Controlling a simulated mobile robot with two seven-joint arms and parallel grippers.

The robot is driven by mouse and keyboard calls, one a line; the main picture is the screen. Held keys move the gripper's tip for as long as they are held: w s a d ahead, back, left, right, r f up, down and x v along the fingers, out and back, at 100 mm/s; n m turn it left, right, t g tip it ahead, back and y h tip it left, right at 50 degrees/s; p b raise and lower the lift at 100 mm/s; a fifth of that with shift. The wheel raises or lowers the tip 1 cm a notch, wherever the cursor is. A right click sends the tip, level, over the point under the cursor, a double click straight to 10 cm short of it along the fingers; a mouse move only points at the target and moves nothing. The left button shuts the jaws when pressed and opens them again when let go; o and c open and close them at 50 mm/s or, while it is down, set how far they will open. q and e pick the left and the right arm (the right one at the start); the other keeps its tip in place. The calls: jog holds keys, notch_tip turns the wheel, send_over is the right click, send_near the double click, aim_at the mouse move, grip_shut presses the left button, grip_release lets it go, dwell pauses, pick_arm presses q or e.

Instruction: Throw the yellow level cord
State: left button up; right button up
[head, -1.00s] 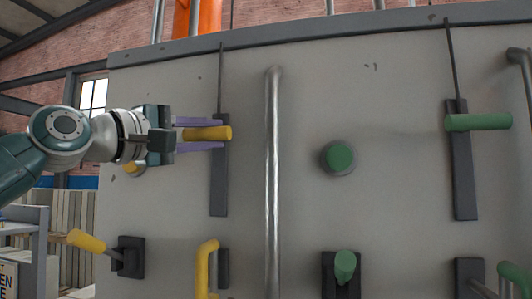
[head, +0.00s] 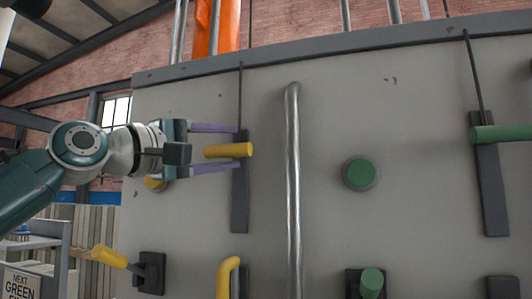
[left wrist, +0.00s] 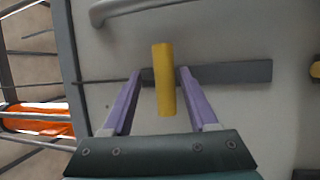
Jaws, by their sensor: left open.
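The yellow level cord's handle (head: 230,151) is a short yellow bar sticking out from a dark upright slot plate (head: 239,205), with a thin dark cord (head: 240,95) rising above it. My left gripper (head: 236,148) is open, with one purple finger above the handle and one below it. In the left wrist view the yellow handle (left wrist: 163,80) lies between the two spread fingers (left wrist: 160,75), with a gap on each side. The dark plate (left wrist: 235,72) runs behind it. My right gripper is not in view.
A vertical metal bar (head: 293,160) stands just right of the handle. A yellow button (head: 155,183) is partly behind my left gripper. A yellow lever (head: 108,256) and yellow loop handle (head: 228,275) sit below. A green button (head: 361,174) and green handle (head: 503,133) are further right.

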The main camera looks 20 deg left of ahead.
pick_arm(q)
jog(key=b+v, duration=0.6)
jog(key=v, duration=0.3)
jog(key=shift+r, duration=0.15)
jog(key=s+d+f+m+g+y+p, duration=0.2)
jog(key=s+d+f+m+g+p, duration=0.15)
jog(key=f, duration=0.85)
jog(key=s+d+f+m+g+y+p, duration=0.2)
jog(key=f+m+g, duration=0.15)
jog(key=f, duration=0.85)
jog(key=s+f+m+g+y+p, duration=0.2)
jog(key=s+f, duration=0.4)
jog(key=s, duration=0.5)
jog(key=s+f+m+g+y+p, duration=0.1)
jog(key=s+f+m+g, duration=0.4)
jog(key=s, duration=0.7)
jog(key=shift+f+g+y+p, duration=0.4)
jog(key=shift+f+y, duration=0.3)
jog(key=shift+f, duration=0.2)
